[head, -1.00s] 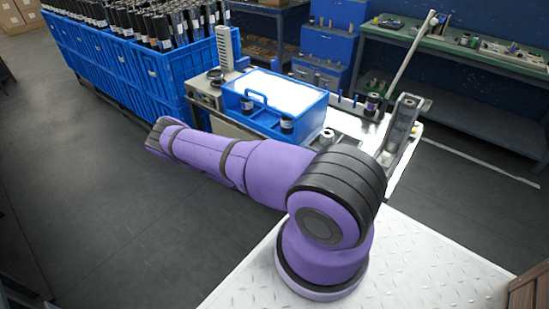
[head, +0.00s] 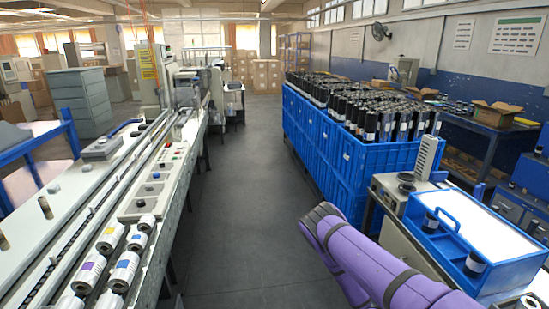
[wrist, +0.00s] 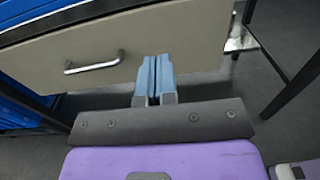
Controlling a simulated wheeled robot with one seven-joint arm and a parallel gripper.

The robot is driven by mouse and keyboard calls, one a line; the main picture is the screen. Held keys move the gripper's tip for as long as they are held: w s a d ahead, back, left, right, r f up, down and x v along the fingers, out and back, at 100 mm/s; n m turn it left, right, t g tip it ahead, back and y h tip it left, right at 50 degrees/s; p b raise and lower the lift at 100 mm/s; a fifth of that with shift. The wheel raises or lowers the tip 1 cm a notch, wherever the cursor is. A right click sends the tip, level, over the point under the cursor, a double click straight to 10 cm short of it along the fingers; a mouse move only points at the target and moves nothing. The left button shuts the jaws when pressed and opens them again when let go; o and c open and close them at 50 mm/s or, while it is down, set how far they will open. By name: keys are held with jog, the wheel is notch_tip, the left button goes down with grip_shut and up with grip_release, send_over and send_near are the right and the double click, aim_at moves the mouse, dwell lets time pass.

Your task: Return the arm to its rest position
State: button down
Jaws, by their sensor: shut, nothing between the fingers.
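My purple arm (head: 375,262) reaches in from the lower right of the head view, over the aisle floor beside the small workbench. My gripper (wrist: 154,62) shows in the wrist view with its two blue-grey fingers together and nothing between them. It is in front of a beige drawer front (wrist: 118,60) with a metal handle; I cannot tell the exact gap. The gripper's fingers do not show in the head view.
A long flow-wrapper machine (head: 150,185) with several rolls runs along the left. Large blue crates (head: 340,165) of dark rolls stand right of the open aisle (head: 245,180). A blue tray (head: 470,235) sits on the workbench at the right. A table leg (wrist: 292,85) is at the right in the wrist view.

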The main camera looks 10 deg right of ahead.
jog(key=a+r+m+g+y, duration=0.1)
jog(key=a+r+m+y, duration=0.3)
jog(key=r, duration=0.9)
jog(key=a+r+m+g+y, duration=0.25)
jog(key=a+r+m, duration=0.2)
jog(key=r, duration=0.85)
jog(key=a+r+m+g+y, duration=0.1)
jog(key=a+r+m+y, duration=0.35)
jog(key=r, duration=0.95)
jog(key=s+a+r+m+t+y, duration=0.25)
jog(key=s+r, duration=0.25)
jog(key=r, duration=0.3)
jog(key=s+a+r+m+t+y, duration=0.1)
jog(key=s+a+r+t, duration=0.1)
jog(key=s+a+r, duration=0.45)
jog(key=s+a+r+t+y, duration=0.1)
jog(key=s+a+r+t, duration=0.1)
jog(key=s+r, duration=0.2)
jog(key=s+a+r+m+t+y, duration=0.1)
jog(key=s+r+t+y, duration=0.1)
jog(key=s, duration=0.7)
notch_tip(320, 180, up, 3)
jog(key=shift+s+a+f+t, duration=0.2)
jog(key=shift+s+a+t, duration=0.1)
jog(key=shift+a+t, duration=0.15)
jog(key=shift+s+d+m+y, duration=0.1)
jog(key=shift+m+y, duration=0.15)
